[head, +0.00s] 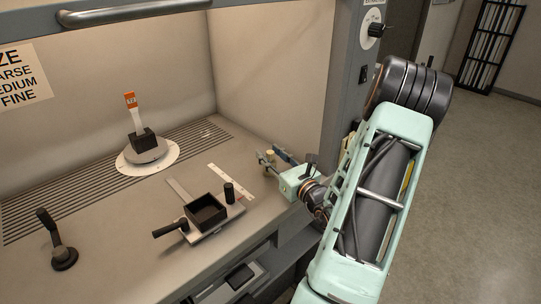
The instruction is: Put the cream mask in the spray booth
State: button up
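The spray booth (268,62) is the beige-walled, open-fronted bay that fills the left and middle of the head view. My gripper (270,157) is at the right part of its bench, low near the front right edge. A small tan piece shows at its fingertips; I cannot tell whether the fingers grip it or are only beside it. No thing is clearly recognisable as the cream mask. A flat off-white strip with dark marks (231,182) lies on the bench to the left of my gripper.
A round white turntable (160,165) bears a black block with an orange-tipped tag (130,100). A black open box (205,212) sits on a metal slide with black handles. A black lever (62,250) stands front left. Slotted grating (90,180) runs along the back.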

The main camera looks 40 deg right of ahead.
jog(key=s, duration=0.4)
jog(key=s+a, duration=0.1)
jog(key=s, duration=0.7)
jog(key=shift+a+b, duration=0.25)
jog(key=shift+b, duration=0.05)
